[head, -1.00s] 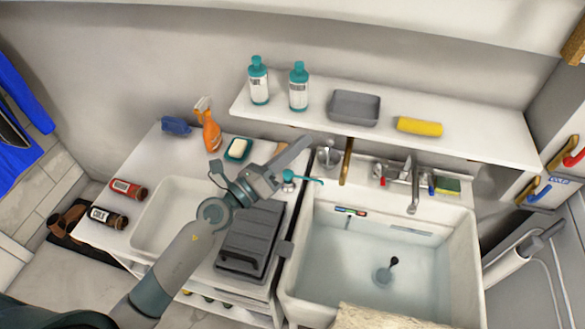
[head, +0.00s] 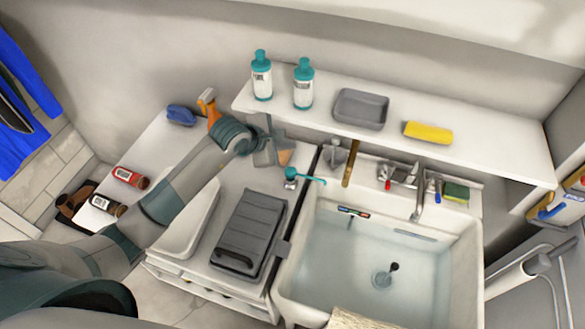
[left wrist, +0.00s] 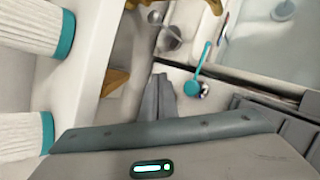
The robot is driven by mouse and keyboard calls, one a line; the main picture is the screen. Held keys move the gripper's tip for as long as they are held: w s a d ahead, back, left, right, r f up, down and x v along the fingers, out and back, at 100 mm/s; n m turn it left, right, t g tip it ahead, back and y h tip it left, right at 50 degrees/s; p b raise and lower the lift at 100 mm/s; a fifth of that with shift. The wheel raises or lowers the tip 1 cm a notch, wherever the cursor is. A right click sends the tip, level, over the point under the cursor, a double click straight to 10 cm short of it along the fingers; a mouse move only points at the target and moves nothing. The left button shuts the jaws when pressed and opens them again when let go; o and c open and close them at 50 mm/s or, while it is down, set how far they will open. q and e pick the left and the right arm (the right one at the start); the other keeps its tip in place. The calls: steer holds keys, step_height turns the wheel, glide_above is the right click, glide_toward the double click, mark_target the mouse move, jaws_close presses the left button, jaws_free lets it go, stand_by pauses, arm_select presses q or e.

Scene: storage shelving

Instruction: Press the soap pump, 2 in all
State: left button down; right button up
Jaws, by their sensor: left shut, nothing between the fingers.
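The soap pump (head: 291,174) has a teal head and a long teal spout pointing right. It stands on the counter just left of the sink, and it also shows in the left wrist view (left wrist: 194,88). My left gripper (head: 271,132) is shut and empty, above the back of the counter, left of and behind the pump. In the left wrist view its closed fingers (left wrist: 158,88) are apart from the pump, which is to their right. The pump's lower body is hard to make out. My right gripper is not in view.
A white shelf (head: 465,153) overhangs the back, with two teal-capped bottles (head: 303,88), a grey tray (head: 360,109) and a yellow roll (head: 427,132). A wooden handle (head: 350,163) and a faucet (head: 417,195) stand by the water-filled sink (head: 460,255).

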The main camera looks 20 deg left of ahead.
arm_select(q)
steer(key=shift+f, duration=0.1)
stand_by(0.3)
steer(key=b, duration=0.5)
glide_above(288, 173)
step_height(288, 173, down, 7)
steer(key=shift+a+f, duration=0.1)
steer(key=shift+f+b, duration=0.4)
steer(key=shift+f, duration=0.3)
stand_by(0.9)
steer(key=shift+f, duration=0.1)
stand_by(0.5)
steer(key=shift+f+b, duration=0.35)
steer(key=shift+b, duration=0.1)
steer(key=shift+f, duration=0.15)
stand_by(0.5)
